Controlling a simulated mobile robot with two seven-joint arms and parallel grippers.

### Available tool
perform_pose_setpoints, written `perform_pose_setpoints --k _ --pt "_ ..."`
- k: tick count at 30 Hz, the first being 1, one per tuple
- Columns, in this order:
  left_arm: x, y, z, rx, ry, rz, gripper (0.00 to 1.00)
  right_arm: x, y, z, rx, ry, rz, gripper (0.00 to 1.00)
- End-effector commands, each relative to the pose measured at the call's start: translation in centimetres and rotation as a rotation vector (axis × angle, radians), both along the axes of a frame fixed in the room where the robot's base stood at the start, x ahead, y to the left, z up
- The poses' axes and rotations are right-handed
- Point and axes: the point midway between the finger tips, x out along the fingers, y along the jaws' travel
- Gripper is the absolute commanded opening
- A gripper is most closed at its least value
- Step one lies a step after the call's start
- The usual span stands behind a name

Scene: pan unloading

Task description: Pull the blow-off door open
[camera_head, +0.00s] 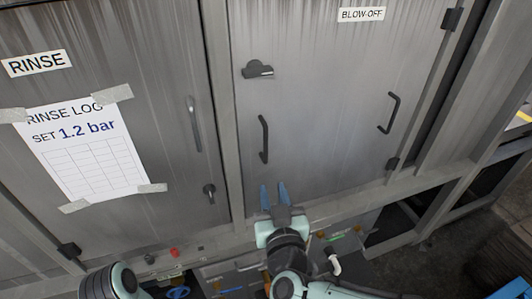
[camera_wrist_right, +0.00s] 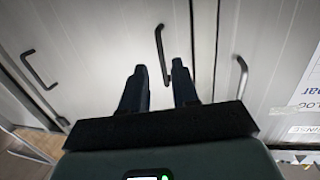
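The blow-off door (camera_head: 325,95) is a grey metal panel with a BLOW-OFF label (camera_head: 361,14), and it looks closed in its frame. A dark bar handle (camera_head: 264,139) is upright near its left edge; it shows in the right wrist view (camera_wrist_right: 162,55) just beyond the fingertips. A second bar handle (camera_head: 389,113) is near the right edge, beside the hinges. A black latch (camera_head: 258,70) is at the upper left. My right gripper (camera_head: 274,188) is open and empty, below the left handle and apart from it. My left gripper is out of view.
The rinse door (camera_head: 150,60) stands to the left with its own handle (camera_head: 194,124), a knob lock (camera_head: 209,192) and a taped paper (camera_head: 85,150). A frame post (camera_head: 222,100) separates the doors. Below are a ledge, a red button (camera_head: 174,253) and valves.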

Motion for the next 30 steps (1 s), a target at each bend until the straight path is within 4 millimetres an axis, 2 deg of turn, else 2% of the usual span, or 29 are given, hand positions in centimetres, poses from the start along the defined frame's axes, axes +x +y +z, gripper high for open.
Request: perform_pose_setpoints --k 1,3,8,21,25,30 --pt "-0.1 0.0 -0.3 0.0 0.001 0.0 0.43 -0.6 0.0 1.6 0.012 -0.033 -0.004 0.3" --pt "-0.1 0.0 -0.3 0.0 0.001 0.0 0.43 -1.0 -0.2 2.8 0.019 -0.055 -0.012 0.3" --pt "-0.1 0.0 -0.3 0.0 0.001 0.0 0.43 0.0 -0.1 3.3 0.018 -0.062 -0.017 0.3" --pt "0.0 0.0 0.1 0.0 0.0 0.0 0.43 8.7 1.0 3.2 0.017 -0.061 -0.015 0.3" --pt "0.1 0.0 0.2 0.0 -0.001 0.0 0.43 10.6 1.2 3.2 0.018 -0.06 -0.015 0.3" --pt "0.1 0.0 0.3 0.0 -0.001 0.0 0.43 11.9 1.3 3.2 0.017 -0.061 -0.014 0.3"
